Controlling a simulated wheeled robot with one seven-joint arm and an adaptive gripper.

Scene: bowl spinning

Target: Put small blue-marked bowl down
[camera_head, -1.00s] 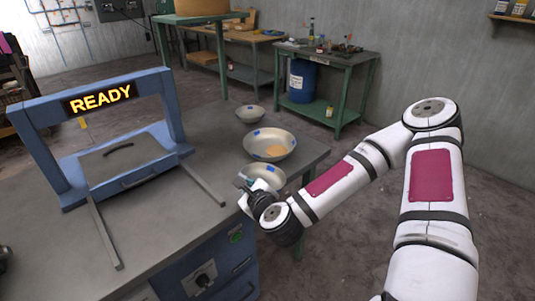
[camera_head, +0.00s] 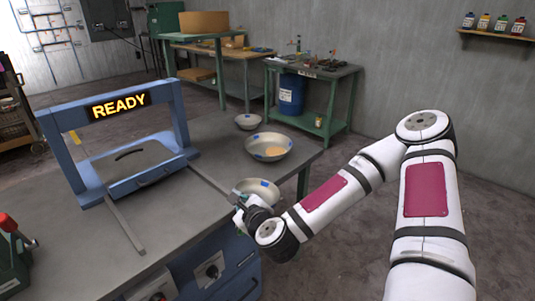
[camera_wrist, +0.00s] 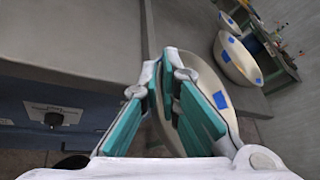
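The small blue-marked bowl (camera_head: 257,188) is cream, with a blue patch on its wall, by the right edge of the grey worktable. It also shows in the wrist view (camera_wrist: 204,82), with a blue patch on the right. My gripper (camera_head: 243,208) is at its near side. In the wrist view, the teal fingers of my gripper (camera_wrist: 168,75) straddle the bowl's wall, one outside and one inside, and appear closed on it. The bowl's underside is hidden, so I cannot tell whether it touches the table.
A larger bowl (camera_head: 283,148) with orange contents stands behind, and another small bowl (camera_head: 248,121) farther back. A blue frame (camera_head: 178,115) with a READY sign stands left on the worktable (camera_head: 205,152). Open tabletop lies between frame and bowls. A green bench (camera_head: 335,73) stands beyond.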

